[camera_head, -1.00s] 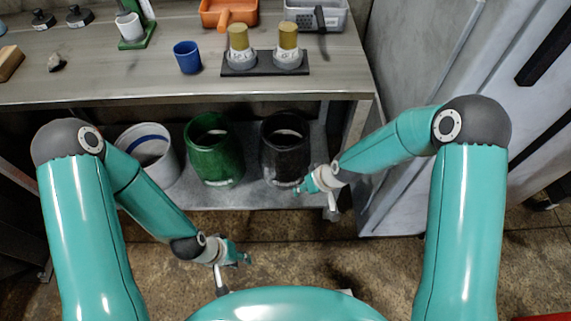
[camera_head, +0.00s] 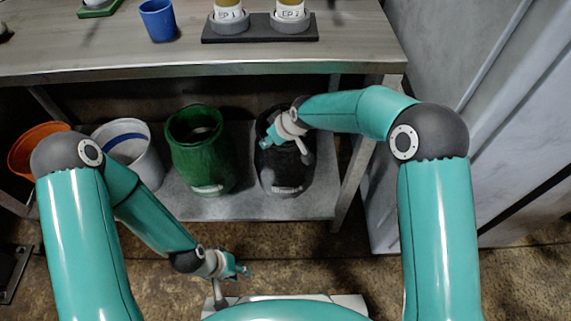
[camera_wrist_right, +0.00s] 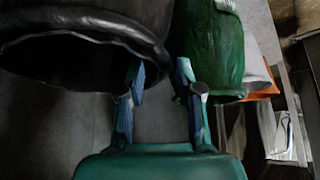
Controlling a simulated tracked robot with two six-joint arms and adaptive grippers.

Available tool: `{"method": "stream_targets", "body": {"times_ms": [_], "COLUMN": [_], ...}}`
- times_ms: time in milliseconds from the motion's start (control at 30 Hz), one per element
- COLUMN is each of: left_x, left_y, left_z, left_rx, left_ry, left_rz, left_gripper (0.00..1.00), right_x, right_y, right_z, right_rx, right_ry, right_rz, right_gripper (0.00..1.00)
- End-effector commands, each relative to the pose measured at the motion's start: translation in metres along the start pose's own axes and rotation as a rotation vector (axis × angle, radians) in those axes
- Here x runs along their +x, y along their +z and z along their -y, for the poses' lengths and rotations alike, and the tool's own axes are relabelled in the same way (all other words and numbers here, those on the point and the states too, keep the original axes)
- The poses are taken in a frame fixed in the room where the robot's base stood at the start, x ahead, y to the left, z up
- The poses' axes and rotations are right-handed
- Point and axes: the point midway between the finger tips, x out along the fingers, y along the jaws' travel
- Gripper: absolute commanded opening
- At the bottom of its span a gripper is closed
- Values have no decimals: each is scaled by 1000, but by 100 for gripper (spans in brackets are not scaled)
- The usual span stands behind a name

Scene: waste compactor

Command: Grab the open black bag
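The open black bag (camera_head: 284,172) stands on the low shelf under the table, right of the green bag. In the right wrist view the black bag (camera_wrist_right: 95,30) fills the upper left, with its dark mouth facing me. My right gripper (camera_head: 268,140) is over the bag's upper left side in the head view and hides part of its rim. In the right wrist view my right gripper (camera_wrist_right: 162,75) has its fingers apart, with the bag's rim close to the left finger. Contact cannot be told. My left gripper (camera_head: 242,268) is empty, its fingers apparently apart, low above the floor.
The green bag (camera_head: 203,160) stands close to the left of the black one. A white bin (camera_head: 128,165) and an orange container (camera_head: 38,140) are further left. The tabletop edge (camera_head: 200,70) overhangs the shelf, and a table leg (camera_head: 355,165) stands to the right.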

Motion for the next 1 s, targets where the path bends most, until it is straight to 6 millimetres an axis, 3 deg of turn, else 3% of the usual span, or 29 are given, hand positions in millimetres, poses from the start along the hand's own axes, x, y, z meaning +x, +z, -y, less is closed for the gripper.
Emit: {"method": "stream_targets", "body": {"times_ms": [33,200,467,500,700,1000], "left_x": [8,13,13,13,13,13], "left_y": [0,0,0,0,0,0], "left_z": [3,5,5,5,5,5], "left_rx": [0,0,0,0,0,0], "left_ry": [0,0,0,0,0,0], "left_rz": [0,0,0,0,0,0], "left_gripper": [31,31,31,31,31,31], "right_x": [13,31,33,33,33,33], "right_y": [4,2,2,2,2,2], "right_z": [-1,-1,-2,-2,-2,-2], "right_rx": [1,1,2,2,3,2], "right_ry": [-1,0,0,0,1,1], "right_rz": [2,0,0,0,0,0], "right_gripper": [35,35,35,34,0,0]}}
